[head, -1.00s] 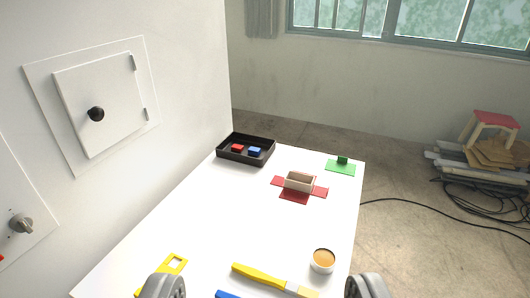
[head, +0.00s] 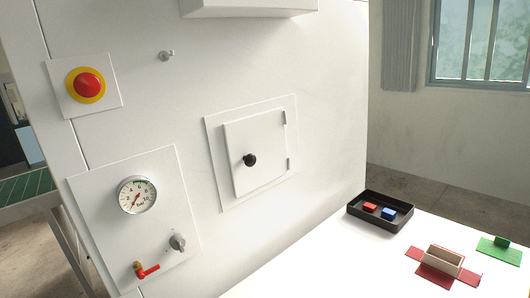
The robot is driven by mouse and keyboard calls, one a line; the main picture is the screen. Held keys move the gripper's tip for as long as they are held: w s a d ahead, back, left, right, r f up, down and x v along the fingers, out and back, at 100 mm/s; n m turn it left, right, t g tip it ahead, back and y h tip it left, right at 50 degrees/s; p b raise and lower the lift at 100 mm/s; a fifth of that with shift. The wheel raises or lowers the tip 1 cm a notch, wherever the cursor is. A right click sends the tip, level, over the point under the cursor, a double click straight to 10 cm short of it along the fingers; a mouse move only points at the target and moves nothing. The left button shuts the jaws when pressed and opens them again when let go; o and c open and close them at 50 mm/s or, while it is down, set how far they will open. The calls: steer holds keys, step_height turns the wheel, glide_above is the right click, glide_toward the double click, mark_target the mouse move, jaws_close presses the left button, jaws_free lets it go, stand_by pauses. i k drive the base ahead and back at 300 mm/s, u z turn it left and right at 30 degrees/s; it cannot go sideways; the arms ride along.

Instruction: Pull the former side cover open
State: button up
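The side cover (head: 259,157) is a square white door in a white frame on the machine's side wall, in the middle of the head view. A black knob (head: 250,160) is on its left part, and two hinges show on its right edge. The cover looks shut, flush with its frame. My gripper is not in this view.
A red emergency button (head: 86,85) is at the upper left, with a pressure gauge (head: 137,195) and red-handled valve (head: 146,270) below. A white housing (head: 247,7) juts out above the cover. The white table (head: 345,262) holds a black tray (head: 356,208), a small box (head: 444,259) and a green piece (head: 499,250).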

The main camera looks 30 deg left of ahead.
mark_target(256, 145)
steer(key=z, duration=2.65)
steer(key=k, duration=0.95)
steer(key=u, duration=2.05)
steer(key=i, duration=0.95)
steer(key=u, duration=0.05)
